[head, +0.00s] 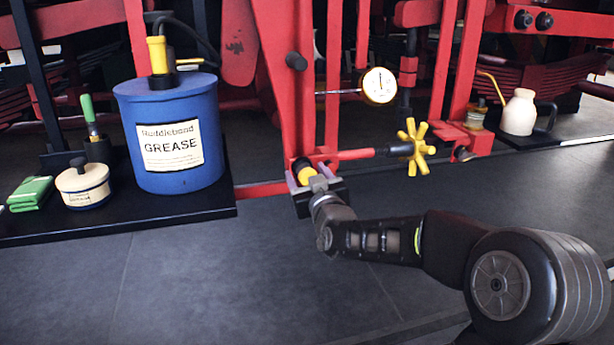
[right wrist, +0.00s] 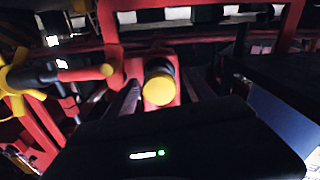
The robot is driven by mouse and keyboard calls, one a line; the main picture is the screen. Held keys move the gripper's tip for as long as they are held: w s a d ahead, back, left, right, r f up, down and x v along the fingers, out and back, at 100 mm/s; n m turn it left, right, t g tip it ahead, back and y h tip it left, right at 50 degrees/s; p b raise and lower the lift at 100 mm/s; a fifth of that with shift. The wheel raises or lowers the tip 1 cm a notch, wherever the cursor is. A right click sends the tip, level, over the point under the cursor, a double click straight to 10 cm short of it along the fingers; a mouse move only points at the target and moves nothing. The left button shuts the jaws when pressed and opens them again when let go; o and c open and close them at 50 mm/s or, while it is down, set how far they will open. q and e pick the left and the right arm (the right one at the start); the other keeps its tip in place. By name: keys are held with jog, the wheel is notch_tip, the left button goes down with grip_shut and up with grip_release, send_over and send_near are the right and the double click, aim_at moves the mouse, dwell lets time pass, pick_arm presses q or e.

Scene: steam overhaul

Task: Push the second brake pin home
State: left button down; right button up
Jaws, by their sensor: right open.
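A brake pin (head: 306,175) with a yellow round end and a dark collar sits at the lower end of a red upright bar. Its yellow end faces me in the right wrist view (right wrist: 158,91), in front of a red bracket. My right gripper (head: 310,177) is open, with one finger on each side of the pin's yellow end. I cannot tell whether the fingers touch it. How deep the pin sits is hidden. A dark round stub (head: 296,61) shows higher on the red bar. My left gripper is not in view.
A yellow star handwheel (head: 412,147) and a dial gauge (head: 379,86) are right of the pin. A blue grease drum (head: 172,105), a cream pot (head: 83,186) and a green cloth (head: 29,193) stand on a dark board at left. A cream oil can (head: 518,112) is at right.

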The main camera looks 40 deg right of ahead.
jog(key=v, duration=0.7)
jog(key=shift+s+a+p, duration=0.15)
jog(key=shift+s+p, duration=0.15)
jog(key=shift+s, duration=0.1)
dwell(0.3)
